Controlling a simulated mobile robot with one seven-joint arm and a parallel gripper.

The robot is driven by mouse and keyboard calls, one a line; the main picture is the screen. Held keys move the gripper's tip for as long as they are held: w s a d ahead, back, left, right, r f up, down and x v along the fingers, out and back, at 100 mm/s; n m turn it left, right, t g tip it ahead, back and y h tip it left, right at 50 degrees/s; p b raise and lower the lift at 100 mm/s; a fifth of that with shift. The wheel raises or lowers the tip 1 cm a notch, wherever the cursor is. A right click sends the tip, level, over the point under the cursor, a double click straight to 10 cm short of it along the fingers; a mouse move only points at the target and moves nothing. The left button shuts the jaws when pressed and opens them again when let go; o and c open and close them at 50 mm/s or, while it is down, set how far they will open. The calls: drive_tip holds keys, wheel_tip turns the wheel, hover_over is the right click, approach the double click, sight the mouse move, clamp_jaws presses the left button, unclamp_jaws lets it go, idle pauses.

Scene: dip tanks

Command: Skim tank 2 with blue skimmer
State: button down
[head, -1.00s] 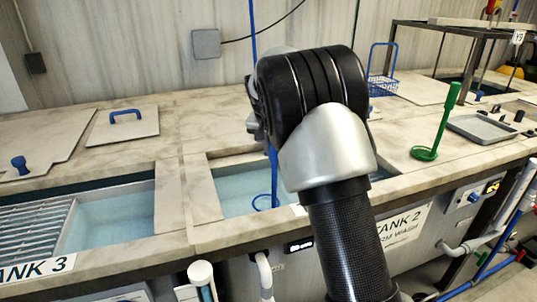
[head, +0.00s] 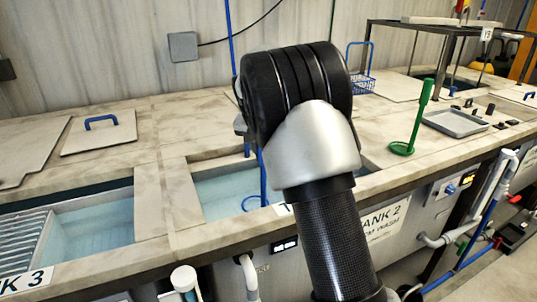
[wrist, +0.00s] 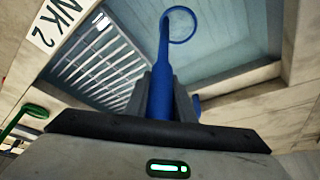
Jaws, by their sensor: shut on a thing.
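The blue skimmer (head: 263,178) hangs down in the opening of tank 2 (head: 210,192), its ring at or just above the water; I cannot tell if it touches. In the wrist view, my gripper (wrist: 160,92) is shut on the handle of the skimmer (wrist: 161,62), and the ring shows over the blue water of tank 2 (wrist: 215,45). In the head view my arm hides the gripper and part of the opening. The tank 2 sign (head: 385,220) is on the front panel.
A green skimmer (head: 420,120) stands on the counter at right, beside a grey tray (head: 456,122). A blue wire basket (head: 361,83) is behind. A lid with a blue handle (head: 98,131) lies at left. A metal grating (wrist: 90,65) lies inside tank 2, left of the ring.

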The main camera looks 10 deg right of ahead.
drive_tip(key=s+a+b, duration=0.4)
drive_tip(key=s+a, duration=0.4)
drive_tip(key=a, duration=0.3)
drive_tip(key=shift+a, duration=0.2)
idle(0.6)
wheel_tip(320, 180, up, 15)
drive_tip(key=p, duration=1.1)
idle(0.6)
